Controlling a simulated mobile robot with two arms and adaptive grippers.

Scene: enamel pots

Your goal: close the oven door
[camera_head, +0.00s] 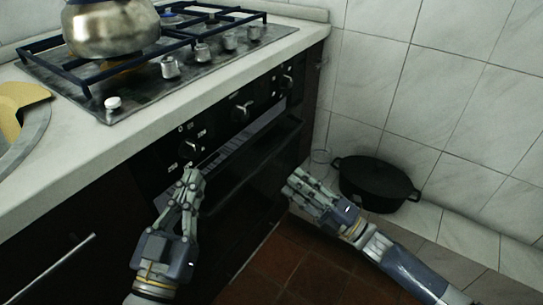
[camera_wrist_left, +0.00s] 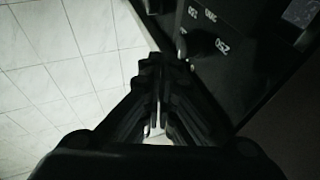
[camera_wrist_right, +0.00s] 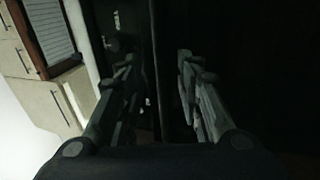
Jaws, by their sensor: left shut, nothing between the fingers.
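The black oven (camera_head: 215,135) is built in under the counter. Its dark door (camera_head: 255,175) looks partly open, with its top edge standing out from the control panel and a grey strip showing in the gap. How far it is tilted is hard to tell. My left gripper (camera_head: 191,174) is shut and empty, in front of the panel's left knob and near the door's left end. In the left wrist view its closed fingers (camera_wrist_left: 158,62) are beside the panel's printed numbers. My right gripper (camera_head: 293,184) is open and empty, by the door's right end; its parted fingers show in the right wrist view (camera_wrist_right: 157,72).
A steel pot (camera_head: 112,28) stands on the hob (camera_head: 205,60) above the oven. A black pot (camera_head: 378,182) stands at the tiled wall, right of my right gripper. The red-brown floor (camera_head: 290,265) below the door is clear.

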